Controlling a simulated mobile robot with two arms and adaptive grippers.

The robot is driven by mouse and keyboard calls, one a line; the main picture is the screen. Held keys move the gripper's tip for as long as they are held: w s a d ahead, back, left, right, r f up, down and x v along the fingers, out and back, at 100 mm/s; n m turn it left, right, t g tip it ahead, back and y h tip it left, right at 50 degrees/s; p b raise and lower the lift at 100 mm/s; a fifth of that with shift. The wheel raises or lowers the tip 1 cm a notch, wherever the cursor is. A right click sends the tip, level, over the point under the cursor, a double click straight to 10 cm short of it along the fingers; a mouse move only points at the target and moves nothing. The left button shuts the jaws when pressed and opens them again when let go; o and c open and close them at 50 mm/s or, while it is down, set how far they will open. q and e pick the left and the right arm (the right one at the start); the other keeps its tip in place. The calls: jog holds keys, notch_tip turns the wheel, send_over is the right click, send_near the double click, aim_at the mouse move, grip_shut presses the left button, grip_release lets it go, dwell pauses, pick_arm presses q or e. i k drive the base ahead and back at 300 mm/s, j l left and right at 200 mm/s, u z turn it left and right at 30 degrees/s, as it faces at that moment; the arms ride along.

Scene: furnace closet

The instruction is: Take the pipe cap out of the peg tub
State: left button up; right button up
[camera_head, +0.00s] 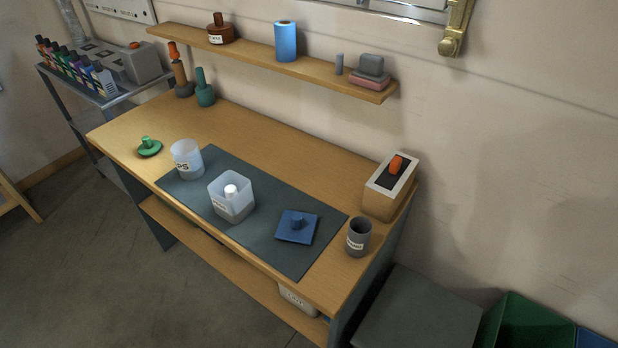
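A translucent square tub (231,207) stands open on the dark mat, near the middle. Its front label is too small to read, so I cannot confirm that it is the peg tub. A white round-topped piece (231,191) shows inside it and may be the pipe cap. A translucent round tub (187,163) stands to its left, with a label ending in "PS"; its contents are hard to make out. A blue square lid with a knob (297,229) lies on the mat to the right. A green round lid (149,149) lies on the table at left. Neither gripper is in view.
The dark mat (300,262) covers the front of the wooden table (270,140). A grey labelled cup (358,240) and a wooden box with an orange handle (385,190) stand at the right end. A wall shelf (255,62) hangs behind. The back middle of the table is clear.

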aim_at(230, 191)
jog(key=i+j+z, duration=0.1)
jog(key=j+z, duration=0.3)
jog(key=j, duration=0.25)
jog(key=j+z, duration=0.45)
jog(key=j, duration=0.25)
jog(key=j+z, duration=0.4)
jog(key=j, duration=0.25)
jog(key=k+j+z, duration=0.2)
jog(key=j+z, duration=0.25)
jog(key=j, duration=0.2)
